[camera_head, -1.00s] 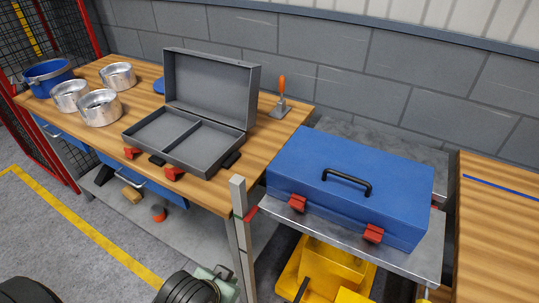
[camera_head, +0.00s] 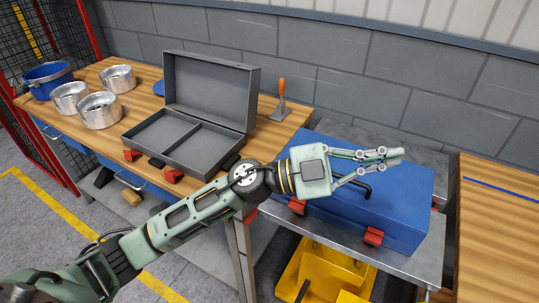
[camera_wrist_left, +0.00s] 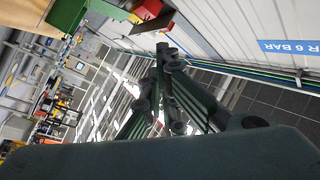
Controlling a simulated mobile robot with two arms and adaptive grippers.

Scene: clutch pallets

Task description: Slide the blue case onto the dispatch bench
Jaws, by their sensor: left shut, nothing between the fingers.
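The closed blue case (camera_head: 400,205) lies flat on a grey metal stand (camera_head: 395,264), its black handle (camera_head: 362,190) on top and red latches on its front. My left gripper (camera_head: 386,161) reaches in from the left above the case and hides part of its lid and handle. Its fingers are shut and empty; I cannot tell whether they touch the case. The fingers also show in the left wrist view (camera_wrist_left: 166,52), without the case. A wooden bench (camera_head: 500,235) with a blue line stands at the right edge. My right gripper is not in view.
A wooden workbench (camera_head: 252,150) at the left holds an open grey case (camera_head: 207,91), several metal tins, a blue bucket (camera_head: 48,80) and an orange-handled tool (camera_head: 281,98). Yellow bins (camera_head: 325,270) sit under the stand. A grey block wall (camera_head: 400,80) runs behind.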

